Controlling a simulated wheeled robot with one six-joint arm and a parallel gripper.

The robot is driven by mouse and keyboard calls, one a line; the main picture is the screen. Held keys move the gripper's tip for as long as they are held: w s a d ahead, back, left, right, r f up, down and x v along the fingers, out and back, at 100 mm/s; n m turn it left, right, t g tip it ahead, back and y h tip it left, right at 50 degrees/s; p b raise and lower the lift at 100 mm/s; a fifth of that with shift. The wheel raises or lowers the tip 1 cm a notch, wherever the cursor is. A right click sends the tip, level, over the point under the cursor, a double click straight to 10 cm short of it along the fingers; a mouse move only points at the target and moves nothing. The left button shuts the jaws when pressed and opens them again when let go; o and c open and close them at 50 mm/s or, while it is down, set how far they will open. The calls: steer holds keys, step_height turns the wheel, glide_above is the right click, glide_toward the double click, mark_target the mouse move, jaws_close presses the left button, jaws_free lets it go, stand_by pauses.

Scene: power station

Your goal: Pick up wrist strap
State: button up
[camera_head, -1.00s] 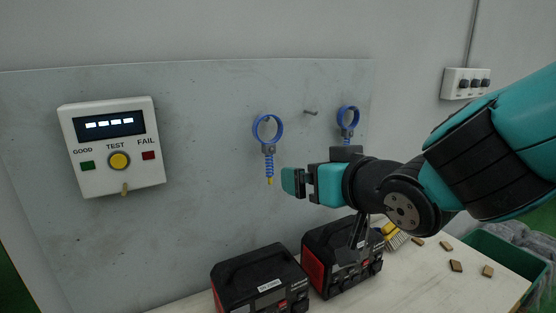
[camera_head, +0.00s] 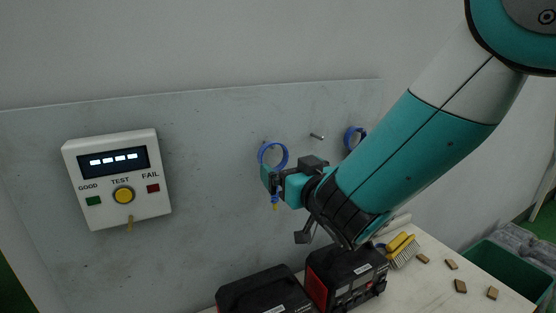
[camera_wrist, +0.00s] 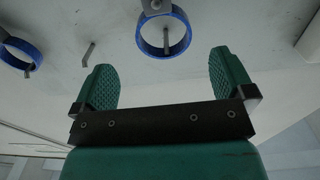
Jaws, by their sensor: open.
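A blue wrist strap (camera_head: 273,154) hangs on the wall panel, its ring uppermost. My gripper (camera_head: 270,182) is open at this strap, and its fingers hide part of the strap below the ring. In the wrist view the strap's blue ring (camera_wrist: 164,33) shows with a peg inside it, centred in the gap between the open teal fingers (camera_wrist: 165,82) and just ahead of their tips. I see no contact there. A second blue strap (camera_head: 352,132) hangs to the right, its lower part hidden by my arm; its ring (camera_wrist: 22,52) is at the left in the wrist view.
An empty peg (camera_head: 317,136) sticks out between the straps. A white tester box (camera_head: 117,178) is on the panel at left. A green bin (camera_head: 510,275) stands at right.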

steer(key=p+x, duration=0.1)
steer(key=x, duration=0.1)
steer(key=p+x, duration=0.3)
steer(key=x, duration=0.1)
steer(key=shift+a+r+p, duration=0.15)
steer(key=shift+r+p, duration=0.2)
steer(key=shift+p, duration=0.05)
steer(key=shift+w+a+f, duration=0.25)
steer(key=shift+w+f, duration=0.05)
steer(key=shift+w, duration=0.3)
steer(key=c, duration=1)
steer(key=shift+c, duration=0.2)
steer(key=shift+r, duration=0.2)
